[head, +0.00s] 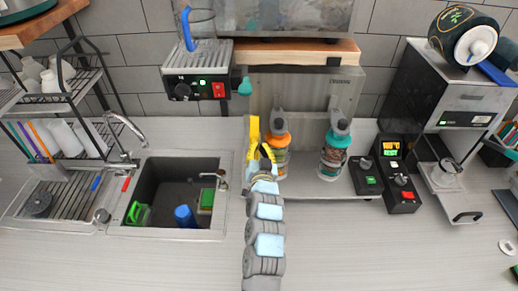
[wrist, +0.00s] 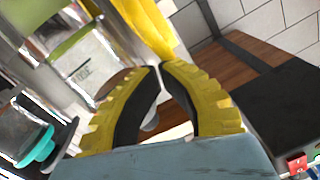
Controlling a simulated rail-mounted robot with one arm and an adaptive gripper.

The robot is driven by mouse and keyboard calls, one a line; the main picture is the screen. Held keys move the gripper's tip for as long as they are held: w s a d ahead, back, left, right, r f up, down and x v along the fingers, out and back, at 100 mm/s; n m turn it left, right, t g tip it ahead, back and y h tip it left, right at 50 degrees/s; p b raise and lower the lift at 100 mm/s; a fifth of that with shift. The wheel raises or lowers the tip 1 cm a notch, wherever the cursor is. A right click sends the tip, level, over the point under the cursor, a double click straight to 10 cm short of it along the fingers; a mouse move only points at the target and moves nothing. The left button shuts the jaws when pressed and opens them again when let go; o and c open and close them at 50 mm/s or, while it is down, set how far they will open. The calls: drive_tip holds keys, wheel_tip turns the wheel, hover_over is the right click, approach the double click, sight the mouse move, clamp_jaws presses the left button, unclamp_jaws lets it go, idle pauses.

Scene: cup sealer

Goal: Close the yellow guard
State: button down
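The yellow guard (head: 254,131) is a narrow upright yellow piece at the left end of the metal dispenser unit in the head view. It also shows in the wrist view (wrist: 145,25), at the top, just beyond my fingertips. My gripper (head: 266,150) is beside the guard's lower right, in front of the orange-topped bottle. In the wrist view, the yellow fingers of my gripper (wrist: 160,67) meet or nearly meet at the tips, with no object seen between them. I cannot tell whether the tips touch the guard. My arm hides the area below it.
A control box (head: 190,85) is above left, and a wooden shelf (head: 300,52) is overhead.

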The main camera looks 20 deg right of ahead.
drive_tip(key=shift+f+b, duration=0.4)
wheel_tip(320, 180, down, 7)
drive_tip(key=t+b, duration=0.1)
drive_tip(key=b, duration=0.6)
drive_tip(key=shift+r+t+h+b, duration=0.2)
drive_tip(key=shift+t+h+b, duration=0.1)
drive_tip(key=shift+t+b, duration=0.1)
drive_tip(key=shift+w, duration=0.1)
drive_tip(key=s+a+f, duration=0.2)
drive_tip(key=s+f, duration=0.4)
drive_tip(key=s, duration=0.3)
drive_tip(key=shift+s+f, duration=0.15)
drive_tip(key=shift+s, duration=0.2)
